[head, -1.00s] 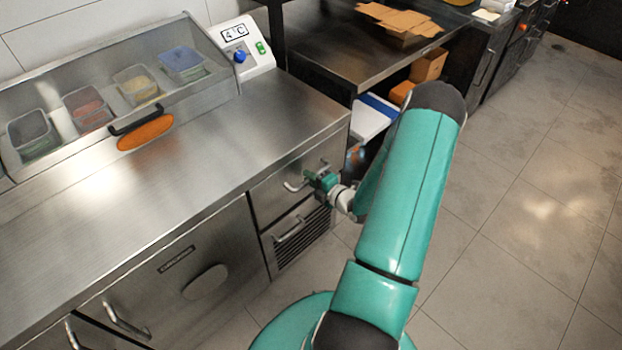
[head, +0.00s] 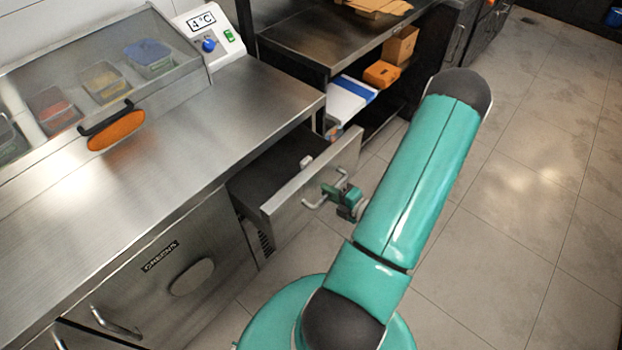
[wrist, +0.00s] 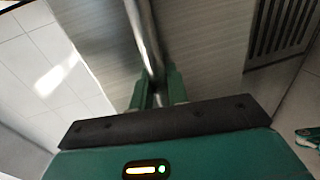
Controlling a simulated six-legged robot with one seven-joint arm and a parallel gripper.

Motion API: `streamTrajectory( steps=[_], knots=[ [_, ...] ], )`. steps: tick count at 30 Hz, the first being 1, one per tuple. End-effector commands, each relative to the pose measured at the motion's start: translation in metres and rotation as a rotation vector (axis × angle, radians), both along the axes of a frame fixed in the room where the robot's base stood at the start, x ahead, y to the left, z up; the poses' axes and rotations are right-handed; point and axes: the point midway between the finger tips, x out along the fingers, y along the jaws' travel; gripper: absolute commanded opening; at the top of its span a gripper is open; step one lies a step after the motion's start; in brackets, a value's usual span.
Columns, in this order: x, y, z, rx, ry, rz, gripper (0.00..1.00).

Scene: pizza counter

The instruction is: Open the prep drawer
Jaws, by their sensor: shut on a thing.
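The prep drawer (head: 316,184) is the upper drawer at the right end of the steel counter. In the wrist view the handle (wrist: 143,35) runs down between the two green fingers (wrist: 157,92), in front of the drawer's steel front (wrist: 200,45).
The counter top (head: 215,125) carries a glass-covered topping unit and a 4°C control box (head: 208,32). A shelf table (head: 335,40) with boxes stands behind. The tiled floor to the right is clear.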

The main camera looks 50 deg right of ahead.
Motion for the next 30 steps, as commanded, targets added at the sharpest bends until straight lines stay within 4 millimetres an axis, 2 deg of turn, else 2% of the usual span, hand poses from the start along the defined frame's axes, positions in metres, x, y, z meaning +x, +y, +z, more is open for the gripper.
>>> streamTrajectory(
  steps=[1, 6, 12, 18, 28, 29, 30],
  knots=[
    [-0.013, -0.002, 0.000, -0.001, 0.000, -0.006, 0.00],
    [-0.047, -0.003, 0.000, -0.001, -0.001, -0.005, 0.00],
    [-0.071, -0.003, 0.000, -0.002, -0.002, -0.003, 0.00],
    [-0.080, -0.003, 0.001, -0.002, -0.002, -0.002, 0.00],
    [-0.081, -0.004, 0.001, -0.003, -0.002, -0.001, 0.00],
    [-0.081, -0.004, 0.001, -0.003, -0.002, -0.001, 0.20],
    [-0.081, -0.004, 0.001, -0.003, -0.002, -0.001, 0.28]
  ],
)
